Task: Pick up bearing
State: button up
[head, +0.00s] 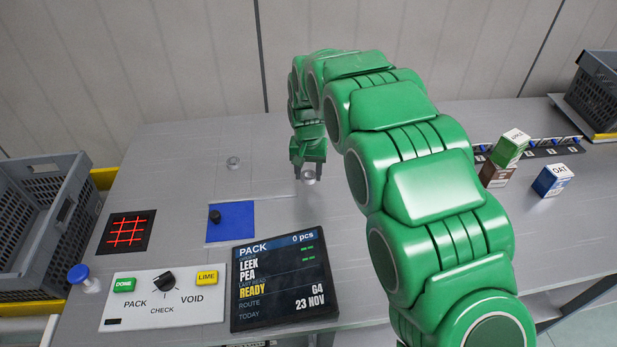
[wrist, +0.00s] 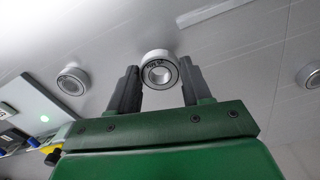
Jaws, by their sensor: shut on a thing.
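My gripper (head: 308,168) is above the grey table near its middle, and its green arm comes in from the right. In the wrist view my gripper (wrist: 158,92) is shut on a bearing (wrist: 160,70), a silver ring with a dark hole, held between the dark fingertips. The held bearing also shows below the fingers in the head view (head: 309,178). Another bearing (head: 233,162) stands on the table to the left. The wrist view shows two other bearings, one at the left (wrist: 72,82) and one at the right edge (wrist: 309,75).
A blue mat (head: 238,222) with a dark knob-like item lies in front of the gripper. A display (head: 280,290), a control panel (head: 205,312) and a dark red-lined pad (head: 128,231) are nearer. Grey crates stand left (head: 40,215) and far right (head: 597,88). Small boxes (head: 552,182) are right.

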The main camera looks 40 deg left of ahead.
jog(key=s+d+r, duration=0.9)
jog(key=d+r, duration=0.1)
jog(key=shift+d, duration=0.3)
dwell(0.4)
jog(key=w+d+f+m, duration=0.1)
jog(key=w+d+f, duration=0.1)
jog(key=w+d, duration=0.6)
jog(key=w+d+f+m, duration=0.2)
jog(key=w+d, duration=0.6)
jog(key=d, duration=0.4)
jog(key=w+d+f+m, duration=0.1)
jog(key=w+d+f, duration=0.1)
jog(key=w+d, duration=0.6)
jog(key=shift+d+f+m, duration=0.15)
jog(key=shift+d, duration=0.65)
jog(key=shift+d+f+m, duration=0.1)
jog(key=shift+d+m, duration=0.05)
jog(key=shift+d, duration=0.6)
jog(key=shift+m, duration=0.9)
jog(key=d+f, duration=0.1)
jog(key=d, duration=0.4)
jog(key=d+f, duration=0.2)
jog(key=d, duration=0.2)
jog(key=w+d+f, duration=0.1)
jog(key=d, duration=0.4)
jog(key=shift+d+f, duration=0.25)
jog(key=shift+d, duration=0.1)
jog(key=shift+d, duration=0.1)
